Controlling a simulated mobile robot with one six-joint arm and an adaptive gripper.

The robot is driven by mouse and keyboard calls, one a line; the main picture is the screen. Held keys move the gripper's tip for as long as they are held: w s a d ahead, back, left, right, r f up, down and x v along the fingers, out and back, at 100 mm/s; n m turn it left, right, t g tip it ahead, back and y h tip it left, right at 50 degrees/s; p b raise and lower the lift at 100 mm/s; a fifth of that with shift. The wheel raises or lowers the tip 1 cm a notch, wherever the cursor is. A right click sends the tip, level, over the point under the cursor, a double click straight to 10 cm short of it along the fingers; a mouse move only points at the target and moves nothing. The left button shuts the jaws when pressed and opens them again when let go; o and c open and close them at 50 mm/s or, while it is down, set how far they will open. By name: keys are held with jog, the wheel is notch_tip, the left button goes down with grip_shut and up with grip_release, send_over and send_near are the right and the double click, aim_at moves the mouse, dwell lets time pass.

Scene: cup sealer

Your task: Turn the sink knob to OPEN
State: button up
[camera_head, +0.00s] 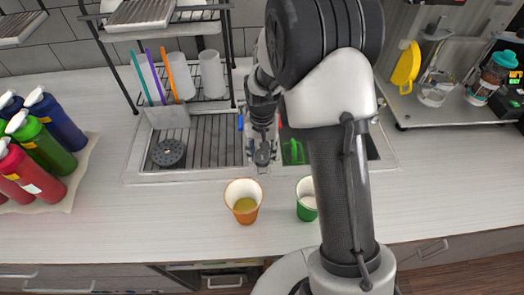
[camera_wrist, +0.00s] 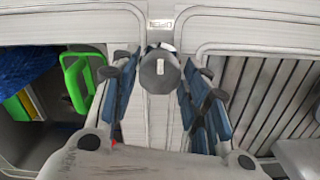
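The sink knob (camera_wrist: 160,72) shows in the wrist view as a dark round piece with a small pale mark on its face. It stands on the light strip between two sink basins. A small label plate (camera_wrist: 160,23) lies behind it, too small to read. My gripper (camera_wrist: 163,98) is open, with its blue-padded fingers on the left and right of the knob. I cannot tell whether either pad touches it. In the head view my gripper (camera_head: 262,130) is over the sink's middle, and my arm hides part of the sink. I cannot make out the knob clearly there.
The ribbed basin (camera_head: 208,145) with a drying rack (camera_head: 205,103) is left of my gripper. A green-handled item (camera_head: 294,152) sits in the right basin. An orange cup (camera_head: 243,200) and a green cup (camera_head: 306,199) stand in front. Several bottles (camera_head: 45,145) stand far left.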

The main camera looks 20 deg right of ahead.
aim_at(262, 154)
jog(key=o, duration=0.3)
notch_tip(262, 154, up, 12)
dwell(0.7)
dwell(0.3)
jog(key=s+r+n+t+b, duration=0.2)
jog(key=s+r, duration=0.8)
jog(key=s, duration=0.3)
jog(key=s+n+t+b, duration=0.1)
jog(key=s+n+t, duration=0.1)
jog(key=s, duration=1)
jog(key=shift+f+n+t, duration=0.3)
